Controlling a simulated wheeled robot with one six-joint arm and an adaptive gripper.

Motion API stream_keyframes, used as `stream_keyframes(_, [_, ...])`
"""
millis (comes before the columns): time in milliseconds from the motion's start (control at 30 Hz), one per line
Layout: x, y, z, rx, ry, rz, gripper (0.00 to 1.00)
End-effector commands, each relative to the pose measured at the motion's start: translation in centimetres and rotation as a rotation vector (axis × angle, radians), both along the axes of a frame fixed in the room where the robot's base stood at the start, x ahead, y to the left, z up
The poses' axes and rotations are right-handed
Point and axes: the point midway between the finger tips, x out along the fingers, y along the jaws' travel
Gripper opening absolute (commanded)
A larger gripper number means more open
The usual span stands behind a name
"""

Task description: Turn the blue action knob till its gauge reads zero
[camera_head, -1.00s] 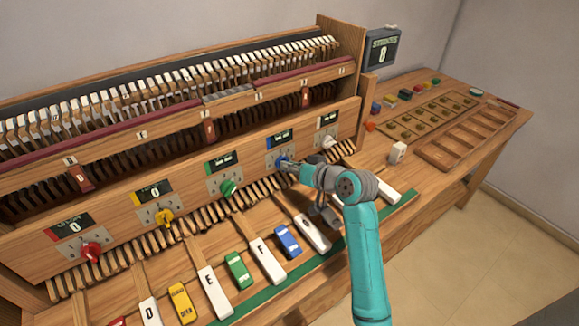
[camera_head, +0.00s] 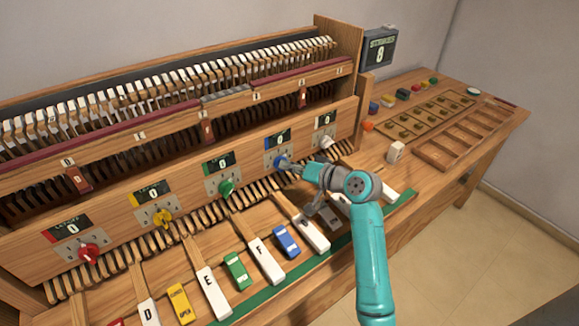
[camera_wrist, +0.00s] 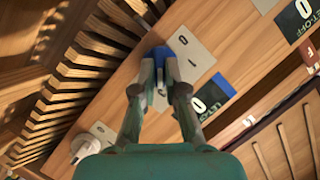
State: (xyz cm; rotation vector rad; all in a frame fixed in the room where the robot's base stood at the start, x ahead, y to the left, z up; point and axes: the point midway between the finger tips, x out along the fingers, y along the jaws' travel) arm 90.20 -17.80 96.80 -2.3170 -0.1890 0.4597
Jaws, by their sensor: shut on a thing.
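The blue knob (camera_head: 281,161) sits on the upright wooden panel, between the green and white knobs. Its gauge (camera_head: 278,138), above it, shows 0. In the wrist view the same gauge (camera_wrist: 203,103) also shows 0. My gripper (camera_head: 288,164) reaches in from the right and is shut on the blue knob. In the wrist view the two fingertips (camera_wrist: 160,58) lie on either side of the knob (camera_wrist: 158,53) and hide much of it.
A green knob (camera_head: 226,188) and a white knob (camera_head: 327,142) flank the blue one; yellow (camera_head: 163,217) and red (camera_head: 88,253) knobs are farther left. Wooden slats run below the panel. Labelled keys, including a blue one (camera_head: 286,242), lie in front. A white die-like block (camera_head: 396,151) stands right.

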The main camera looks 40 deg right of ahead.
Motion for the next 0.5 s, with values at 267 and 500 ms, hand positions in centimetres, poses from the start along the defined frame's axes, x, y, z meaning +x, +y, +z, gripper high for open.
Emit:
stream_keyframes(267, [-0.01,-0.01,-0.06,-0.001,0.001,0.000,0.26])
stream_keyframes(500, [-0.01,0.00,-0.03,-0.001,0.000,0.000,0.36])
